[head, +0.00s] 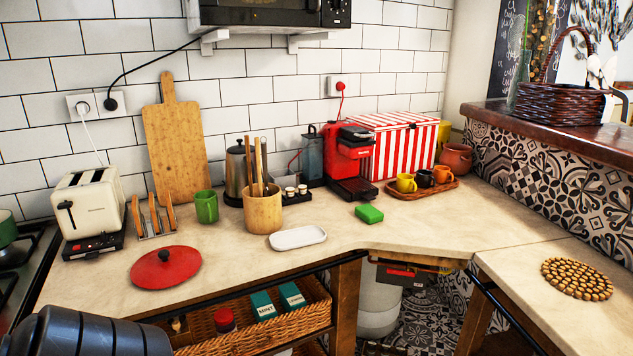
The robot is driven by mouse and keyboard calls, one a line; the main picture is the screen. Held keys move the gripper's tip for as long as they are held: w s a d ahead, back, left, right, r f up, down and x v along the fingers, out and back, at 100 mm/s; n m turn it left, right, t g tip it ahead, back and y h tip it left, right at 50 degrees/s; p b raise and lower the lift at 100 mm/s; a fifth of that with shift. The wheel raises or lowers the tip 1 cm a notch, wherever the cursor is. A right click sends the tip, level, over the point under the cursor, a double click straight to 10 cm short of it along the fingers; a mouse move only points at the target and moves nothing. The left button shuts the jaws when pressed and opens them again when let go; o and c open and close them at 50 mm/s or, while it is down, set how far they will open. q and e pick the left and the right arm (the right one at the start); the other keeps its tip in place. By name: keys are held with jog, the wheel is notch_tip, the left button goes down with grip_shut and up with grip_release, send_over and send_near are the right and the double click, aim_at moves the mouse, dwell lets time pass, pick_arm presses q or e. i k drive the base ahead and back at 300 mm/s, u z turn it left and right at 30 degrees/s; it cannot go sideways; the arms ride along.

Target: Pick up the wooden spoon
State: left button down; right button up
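A light wooden utensil holder (263,214) stands upright on the counter, left of the middle of the head view. Several long wooden handles (258,165) stick up out of it. One may be the wooden spoon, but I cannot tell which, as their lower parts are hidden inside the holder. A dark rounded part at the bottom left looks like my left arm. Its gripper is not visible. My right arm and gripper are out of view.
A kettle (237,172) stands close behind the holder, a green mug (206,207) left of it. A white dish (298,238) lies in front right, a red lid (166,267) front left. A coffee machine (349,160) is to the right. The counter (228,268) is bare near its front edge.

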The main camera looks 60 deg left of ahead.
aim_at(256, 140)
jog(key=i, duration=0.95)
jog(key=u, duration=2.7)
